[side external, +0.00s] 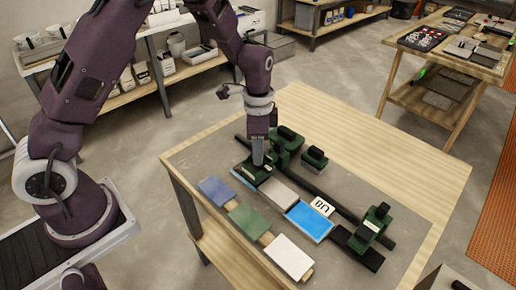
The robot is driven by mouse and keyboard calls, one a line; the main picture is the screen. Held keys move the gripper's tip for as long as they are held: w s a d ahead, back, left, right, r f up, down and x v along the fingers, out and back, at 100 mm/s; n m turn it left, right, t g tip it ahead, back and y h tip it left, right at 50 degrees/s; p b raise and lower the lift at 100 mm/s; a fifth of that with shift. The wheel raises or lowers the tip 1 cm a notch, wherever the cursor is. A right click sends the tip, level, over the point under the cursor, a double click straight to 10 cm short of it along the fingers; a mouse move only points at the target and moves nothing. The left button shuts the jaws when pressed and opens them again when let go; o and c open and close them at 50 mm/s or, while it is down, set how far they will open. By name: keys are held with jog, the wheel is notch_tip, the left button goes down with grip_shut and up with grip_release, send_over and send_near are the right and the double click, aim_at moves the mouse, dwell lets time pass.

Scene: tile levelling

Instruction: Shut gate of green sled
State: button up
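A dark green sled-like fixture (286,146) stands on the grey work mat, by a long black rail. A second dark green fixture (374,224) with a white label stands near the other end of the rail. My gripper (257,163) points down just left of the first fixture, at a dark green piece (245,173) with a light edge. I cannot tell which part is the gate, or whether it is open. The fingertips are too small and partly hidden to show whether they are open or whether they touch that piece.
A small green block (314,157) lies right of the first fixture. Blue-violet (216,190), green (249,221), white (290,257), grey (279,192) and bright blue (309,220) tiles lie in front. A white marked card (322,206) is near the rail. The table's right side (425,180) is clear.

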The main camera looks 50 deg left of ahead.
grip_shut()
jog(key=shift+n, duration=0.3)
jog(key=n, duration=0.3)
jog(key=shift+n, duration=0.3)
jog(key=n, duration=0.3)
jog(key=shift+n, duration=0.3)
jog(key=n, duration=0.5)
jog(key=shift+a, duration=0.1)
jog(key=shift+n, duration=2.5)
